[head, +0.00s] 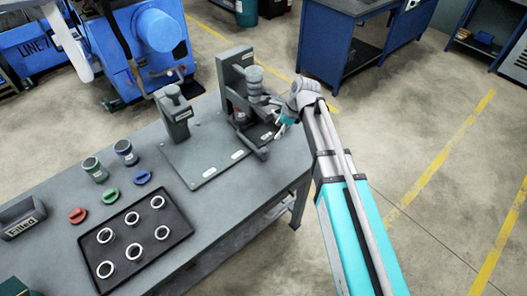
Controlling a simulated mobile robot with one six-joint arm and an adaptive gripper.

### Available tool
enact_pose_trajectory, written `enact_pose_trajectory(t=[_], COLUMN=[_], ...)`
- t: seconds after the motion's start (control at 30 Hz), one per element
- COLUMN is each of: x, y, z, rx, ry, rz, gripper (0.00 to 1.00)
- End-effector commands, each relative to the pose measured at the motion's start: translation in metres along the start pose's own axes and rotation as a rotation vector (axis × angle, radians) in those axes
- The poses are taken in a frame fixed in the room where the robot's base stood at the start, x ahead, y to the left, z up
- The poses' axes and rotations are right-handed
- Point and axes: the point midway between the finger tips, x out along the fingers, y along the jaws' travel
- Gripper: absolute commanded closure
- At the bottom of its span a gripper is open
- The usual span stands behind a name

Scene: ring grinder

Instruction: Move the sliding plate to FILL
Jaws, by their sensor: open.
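The grey ring grinder stands on the workbench, with a flat base plate (200,154), a left post (177,118) and a taller right post (232,72). A dark plate (262,133), which looks like the sliding plate, sits low in front of the right post. A bar with a rounded end (262,153) lies beside it. My gripper (281,130) is open at the right side of this plate, close to it. Whether it touches is too small to tell. Small white labels (238,154) on the base are unreadable. My arm comes in from the lower right.
A black tray (133,236) holds several metal rings. Red (77,216), green (110,196) and blue (142,178) pieces and two cups (95,170) lie left of the grinder. A grey "Filled" bin (20,218) is at far left. Floor right of the bench is clear.

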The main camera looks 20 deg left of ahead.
Motion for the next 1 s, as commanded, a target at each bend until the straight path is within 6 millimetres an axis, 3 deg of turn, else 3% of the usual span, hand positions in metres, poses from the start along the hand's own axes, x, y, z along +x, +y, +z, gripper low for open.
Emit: enact_pose_trajectory(t=[0.27, 1.0], x=[0.013, 0.075], y=[0.000, 0.000], z=[-0.002, -0.003], rx=[0.000, 0.000], ry=[0.000, 0.001], rz=[-0.001, 0.000], gripper=[0.19, 0.19])
